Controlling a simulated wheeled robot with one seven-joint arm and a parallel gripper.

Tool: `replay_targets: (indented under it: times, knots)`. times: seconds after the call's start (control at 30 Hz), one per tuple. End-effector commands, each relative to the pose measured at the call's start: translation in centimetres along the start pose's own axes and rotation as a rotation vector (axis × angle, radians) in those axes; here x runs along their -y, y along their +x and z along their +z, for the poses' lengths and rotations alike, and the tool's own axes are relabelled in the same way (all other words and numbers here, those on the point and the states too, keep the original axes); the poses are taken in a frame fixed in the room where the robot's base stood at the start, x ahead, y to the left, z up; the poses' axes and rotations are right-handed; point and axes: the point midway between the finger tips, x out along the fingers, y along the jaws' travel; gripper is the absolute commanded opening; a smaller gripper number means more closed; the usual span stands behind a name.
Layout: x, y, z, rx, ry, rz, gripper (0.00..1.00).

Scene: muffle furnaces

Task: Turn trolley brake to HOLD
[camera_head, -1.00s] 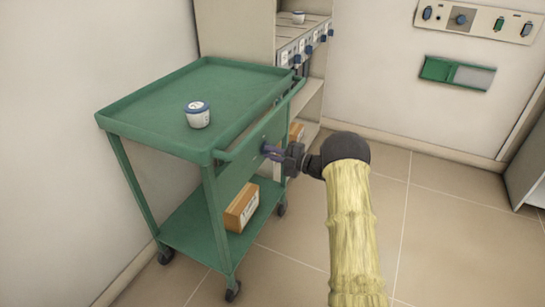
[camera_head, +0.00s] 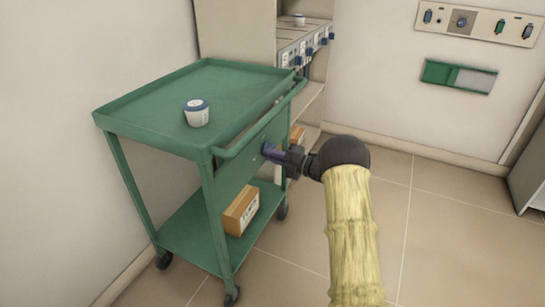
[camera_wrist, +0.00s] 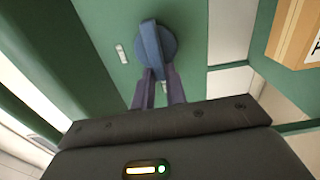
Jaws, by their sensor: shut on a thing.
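The green trolley (camera_head: 140,122) stands against the wall at the left. Its brake knob is a blue round dial with a raised grip bar (camera_wrist: 152,45) on the green side panel (camera_wrist: 100,25) in the wrist view. A small pale label (camera_wrist: 122,54) sits beside the knob. My gripper (camera_head: 272,152) reaches the trolley's side panel below the handle rail. In the wrist view my gripper's fingers (camera_wrist: 158,82) are shut on the knob's bar. The fingers hide the lower part of the knob. No HOLD lettering is readable.
A white jar with a blue lid (camera_head: 197,113) stands on the trolley's top tray. A cardboard box (camera_head: 241,211) lies on the lower shelf. Behind is a beige bench with switches (camera_head: 306,45). A wall panel (camera_head: 458,76) hangs at right.

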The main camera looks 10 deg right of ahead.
Motion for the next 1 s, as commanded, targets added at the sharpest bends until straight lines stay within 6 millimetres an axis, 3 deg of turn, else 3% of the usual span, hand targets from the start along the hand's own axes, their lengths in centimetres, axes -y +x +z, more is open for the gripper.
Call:
replay_targets:
  times: [0.03, 0.1, 0.13, 0.57, 1.0]
  knots:
    - [0.2, -0.2, 0.1, 0.004, 0.0, -0.005, 0.2]
    - [0.2, -0.2, 0.1, 0.004, 0.0, -0.004, 0.33]
    - [0.2, -0.2, 0.1, 0.003, 0.0, -0.004, 0.35]
    - [0.0, -1.0, 0.1, 0.003, 0.002, -0.003, 0.35]
    - [-0.1, -8.9, 0.1, 0.004, 0.003, -0.003, 0.35]
